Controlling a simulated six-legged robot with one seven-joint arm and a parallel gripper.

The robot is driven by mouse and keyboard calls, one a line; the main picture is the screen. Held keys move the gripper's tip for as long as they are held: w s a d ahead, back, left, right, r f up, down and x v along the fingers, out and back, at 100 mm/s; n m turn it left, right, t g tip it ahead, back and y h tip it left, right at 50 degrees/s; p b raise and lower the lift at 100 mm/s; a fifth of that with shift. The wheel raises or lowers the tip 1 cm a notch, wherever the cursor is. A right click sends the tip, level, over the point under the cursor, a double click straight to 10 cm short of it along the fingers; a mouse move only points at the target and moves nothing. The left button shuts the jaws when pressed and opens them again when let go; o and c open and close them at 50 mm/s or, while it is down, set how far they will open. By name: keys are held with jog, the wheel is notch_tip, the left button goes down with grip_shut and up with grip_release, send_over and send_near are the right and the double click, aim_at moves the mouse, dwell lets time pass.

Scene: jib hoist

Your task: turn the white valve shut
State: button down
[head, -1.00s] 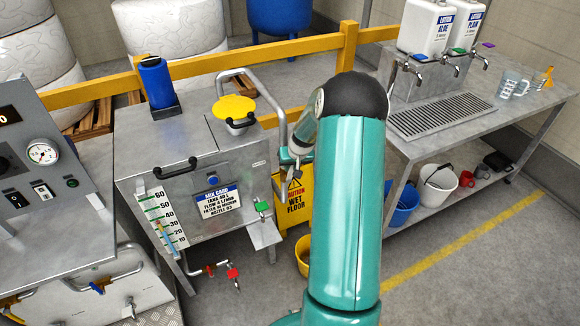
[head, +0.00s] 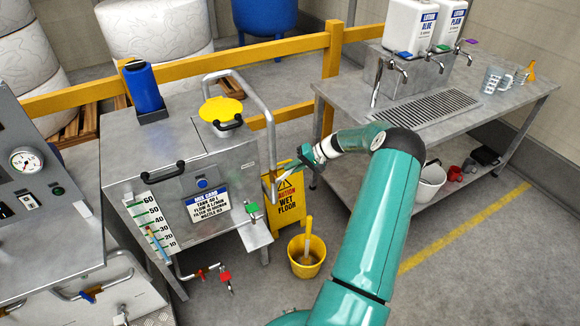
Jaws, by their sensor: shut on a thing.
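A bent grey pipe (head: 267,110) rises from the steel tank (head: 150,160), arches over and comes down at the tank's right side. My gripper (head: 303,160) is beside the lower part of this pipe, reaching in from the right. It is shut on a small pale piece there, which appears to be the handle of the white valve (head: 284,171). The fingers hide part of it, and its angle is too small to read.
A yellow wet-floor sign (head: 289,207) and a yellow bucket (head: 307,268) with a stick stand close below my gripper. A steel bench (head: 335,94) stands at right. Open floor lies at lower right.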

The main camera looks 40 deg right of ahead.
jog(key=shift+s+d+f+m+t+y, duration=0.15)
jog(key=shift+f+m+t+y, duration=0.3)
jog(key=shift+f+y, duration=0.45)
jog(key=shift+d+f+m+t+y, duration=0.25)
jog(key=shift+f+t+y, duration=0.45)
jog(key=shift+y, duration=0.4)
jog(key=shift+s+d+f+m+t+y, duration=0.1)
jog(key=shift+d+f+m+t+y, duration=0.2)
jog(key=shift+f+t+y, duration=0.55)
jog(key=shift+a+r+y, duration=0.1)
jog(key=shift+y, duration=0.15)
jog(key=c, duration=1.4)
grip_release()
jog(key=shift+w, duration=0.1)
jog(key=shift+g, duration=0.3)
